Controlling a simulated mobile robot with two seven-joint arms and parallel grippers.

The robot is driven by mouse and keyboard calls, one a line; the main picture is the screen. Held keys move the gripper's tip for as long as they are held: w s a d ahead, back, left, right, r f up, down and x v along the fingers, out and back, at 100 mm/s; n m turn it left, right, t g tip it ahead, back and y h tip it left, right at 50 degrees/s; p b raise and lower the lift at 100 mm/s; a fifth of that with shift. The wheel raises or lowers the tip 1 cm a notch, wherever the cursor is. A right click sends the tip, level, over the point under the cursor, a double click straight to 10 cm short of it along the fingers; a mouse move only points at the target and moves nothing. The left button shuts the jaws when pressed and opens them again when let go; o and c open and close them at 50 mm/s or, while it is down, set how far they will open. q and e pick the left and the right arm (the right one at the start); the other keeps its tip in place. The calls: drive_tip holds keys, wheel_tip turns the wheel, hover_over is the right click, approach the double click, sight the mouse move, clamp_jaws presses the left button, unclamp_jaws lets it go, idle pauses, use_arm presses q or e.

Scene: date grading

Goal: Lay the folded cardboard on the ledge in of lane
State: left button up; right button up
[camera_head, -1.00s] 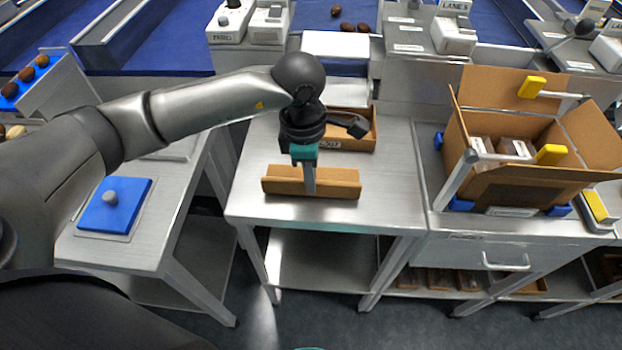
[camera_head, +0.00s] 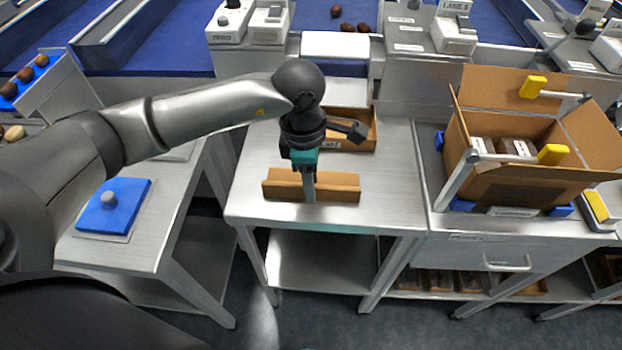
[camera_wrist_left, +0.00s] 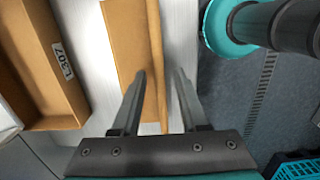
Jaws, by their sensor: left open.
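The folded cardboard (camera_head: 335,188) is a brown L-shaped strip lying on the metal table, near its front edge. In the left wrist view, the cardboard (camera_wrist_left: 128,35) runs beneath the fingers, with its upright flap along one side. My left gripper (camera_head: 309,196) points down at the middle of the strip. Its fingers are open, one on each side of the upright flap in the left wrist view (camera_wrist_left: 162,72); I cannot tell whether they touch it. A white ledge-like block (camera_head: 335,45) stands at the back of the table, by the blue lane. My right gripper is not in view.
A brown labelled tray (camera_head: 368,140) lies behind the cardboard; it also shows in the left wrist view (camera_wrist_left: 70,112). An open carton (camera_head: 520,190) with yellow-tipped clamps stands at right. A blue pad (camera_head: 113,207) is on the left table. The table's front right is clear.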

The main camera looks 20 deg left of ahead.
use_arm(q)
drive_tip(key=shift+r, duration=0.2)
wheel_tip(320, 180, up, 12)
drive_tip(key=p, duration=0.1)
drive_tip(key=shift+s+a+p, duration=0.15)
drive_tip(key=shift+a+p, duration=0.15)
drive_tip(key=shift+a, duration=0.15)
drive_tip(key=shift+a, duration=0.1)
